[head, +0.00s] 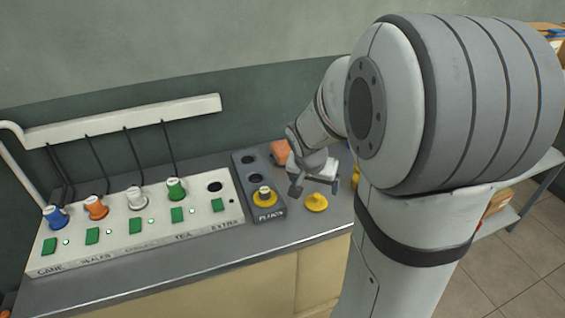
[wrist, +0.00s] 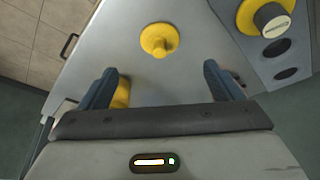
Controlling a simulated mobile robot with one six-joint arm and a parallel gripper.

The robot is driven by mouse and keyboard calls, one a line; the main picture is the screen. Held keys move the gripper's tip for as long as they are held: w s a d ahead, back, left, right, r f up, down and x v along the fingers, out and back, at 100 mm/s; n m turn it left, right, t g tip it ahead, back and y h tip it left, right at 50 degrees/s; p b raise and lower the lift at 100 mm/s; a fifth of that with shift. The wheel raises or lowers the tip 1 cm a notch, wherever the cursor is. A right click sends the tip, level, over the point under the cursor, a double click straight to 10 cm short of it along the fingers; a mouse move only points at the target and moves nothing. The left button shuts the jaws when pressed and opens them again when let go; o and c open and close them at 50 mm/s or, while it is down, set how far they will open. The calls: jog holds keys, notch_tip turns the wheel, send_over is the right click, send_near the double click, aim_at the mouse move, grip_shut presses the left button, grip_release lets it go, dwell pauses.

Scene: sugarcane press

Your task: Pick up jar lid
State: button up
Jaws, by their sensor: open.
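A yellow round cap with a raised knob (head: 316,202) lies on the grey counter, right of the plug holder. It also shows in the wrist view (wrist: 158,40), top centre, beyond my fingertips. My gripper (head: 315,187) is open and empty above the counter, just behind this cap in the head view. In the wrist view its two blue-grey fingers (wrist: 160,78) stand wide apart. A second yellow piece (wrist: 122,92) is partly hidden behind the left finger.
A dark plug holder (head: 273,212) holds one yellow-collared plug (head: 265,196) and has empty holes. The white panel (head: 120,250) with coloured plugs stands to the left. An orange block (head: 279,152) lies behind my gripper. Counter front is clear.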

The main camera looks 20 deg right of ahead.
aim_at(317, 195)
jog(key=shift+m, duration=0.5)
jog(key=x, duration=0.6)
jog(key=b+x, duration=0.1)
jog(key=x, duration=0.3)
jog(key=shift+w+d+r, duration=0.1)
jog(key=shift+w+d, duration=0.2)
jog(key=shift+w, duration=0.05)
jog(key=shift+c, duration=0.4)
jog(key=c, duration=1)
jog(key=shift+o, duration=0.2)
jog(key=shift+r, duration=0.1)
